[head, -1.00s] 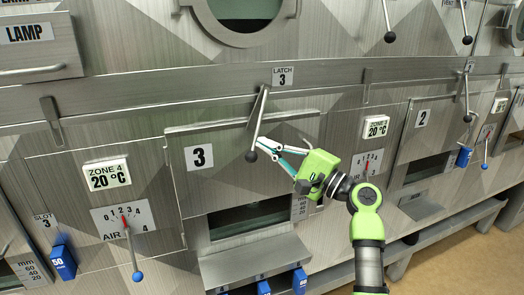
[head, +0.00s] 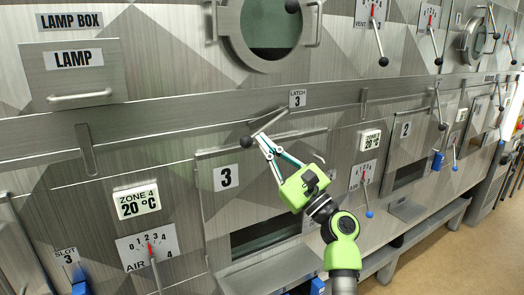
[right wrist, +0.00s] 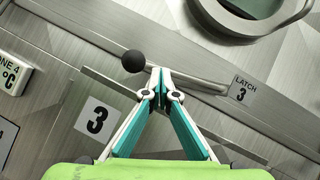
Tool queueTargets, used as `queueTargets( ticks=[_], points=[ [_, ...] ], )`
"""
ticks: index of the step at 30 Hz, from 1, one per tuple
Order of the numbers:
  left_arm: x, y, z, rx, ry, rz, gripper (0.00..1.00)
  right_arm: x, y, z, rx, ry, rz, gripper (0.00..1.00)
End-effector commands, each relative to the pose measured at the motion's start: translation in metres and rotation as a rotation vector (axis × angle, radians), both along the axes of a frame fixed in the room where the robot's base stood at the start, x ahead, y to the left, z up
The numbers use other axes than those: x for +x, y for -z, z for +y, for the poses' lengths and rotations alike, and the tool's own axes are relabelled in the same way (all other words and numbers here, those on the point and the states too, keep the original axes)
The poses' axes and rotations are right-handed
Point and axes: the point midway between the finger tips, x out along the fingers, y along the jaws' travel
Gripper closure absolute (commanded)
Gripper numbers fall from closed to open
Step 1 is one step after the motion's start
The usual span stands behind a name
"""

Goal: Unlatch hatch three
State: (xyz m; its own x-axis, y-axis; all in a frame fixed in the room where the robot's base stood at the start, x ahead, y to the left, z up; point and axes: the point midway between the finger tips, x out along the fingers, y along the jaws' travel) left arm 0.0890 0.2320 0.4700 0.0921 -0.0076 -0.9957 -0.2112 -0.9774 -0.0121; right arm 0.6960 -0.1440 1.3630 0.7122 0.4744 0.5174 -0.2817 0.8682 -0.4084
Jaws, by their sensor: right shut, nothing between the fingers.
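Hatch three (head: 215,205) is a grey metal panel marked 3, with a dark window opening low in it. It appears shut. Its latch lever (head: 270,124), under the LATCH 3 label (head: 297,98), slants down to the left and ends in a black ball (head: 246,142). In the right wrist view the lever (right wrist: 195,80) runs across the panel's top edge, with its ball (right wrist: 133,61) at left. My right gripper (head: 261,138) is shut and empty, its tips at the lever's underside near the ball, seemingly touching. My left gripper is out of view.
A round porthole (head: 225,40) with a handle projects above the latch. A lamp box drawer (head: 75,75) is at upper left. The AIR dial lever (head: 154,265) is at lower left. A ledge (head: 270,270) juts out below the hatch window.

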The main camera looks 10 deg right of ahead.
Motion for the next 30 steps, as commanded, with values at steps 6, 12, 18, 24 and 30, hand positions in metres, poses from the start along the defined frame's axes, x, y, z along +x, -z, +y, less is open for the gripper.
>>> queueTargets(
  ticks=[6, 12, 18, 24, 30],
  points=[
    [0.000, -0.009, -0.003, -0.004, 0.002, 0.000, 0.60, -0.001, -0.017, 0.005, -0.006, -0.003, -0.001, 1.00],
    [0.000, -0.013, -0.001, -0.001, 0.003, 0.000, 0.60, -0.002, -0.024, 0.006, -0.005, -0.003, -0.002, 1.00],
    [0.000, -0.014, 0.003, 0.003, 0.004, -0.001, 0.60, -0.002, -0.027, 0.008, -0.006, -0.005, -0.002, 1.00],
    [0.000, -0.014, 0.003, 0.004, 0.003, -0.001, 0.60, -0.002, -0.027, 0.008, -0.006, -0.005, -0.002, 1.00],
    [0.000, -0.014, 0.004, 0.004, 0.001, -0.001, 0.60, -0.002, -0.027, 0.008, -0.007, -0.005, -0.002, 1.00]
  ],
)
